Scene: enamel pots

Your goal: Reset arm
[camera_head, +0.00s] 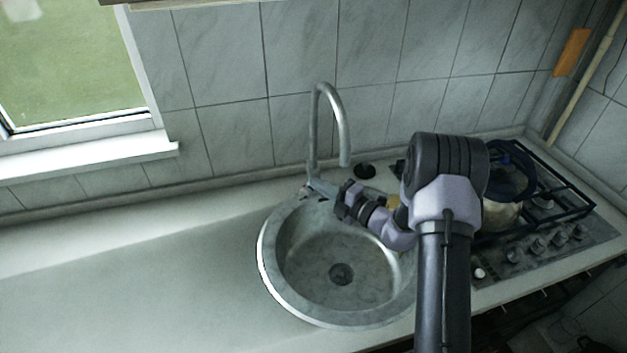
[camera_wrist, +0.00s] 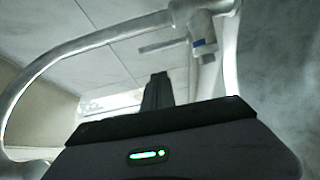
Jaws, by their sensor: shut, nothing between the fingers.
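My gripper (camera_head: 343,199) is over the back of the round sink, close to the base of the faucet. It is shut and empty; its dark fingers (camera_wrist: 157,90) are together in the wrist view. The grey faucet (camera_head: 316,135) rises behind the sink with its spout curving forward. In the wrist view the faucet (camera_wrist: 95,38) arches across the left and top, with its valve at the upper right. I cannot tell whether the gripper touches the faucet. The sink (camera_head: 268,262) has a bare bowl with a drain (camera_head: 341,273).
To the right, a gas stove (camera_head: 545,245) has a pot (camera_head: 497,216) with a blue rim on it, partly hidden by my arm. The counter (camera_head: 130,270) on the left is clear. A tiled wall (camera_head: 300,60) stands behind.

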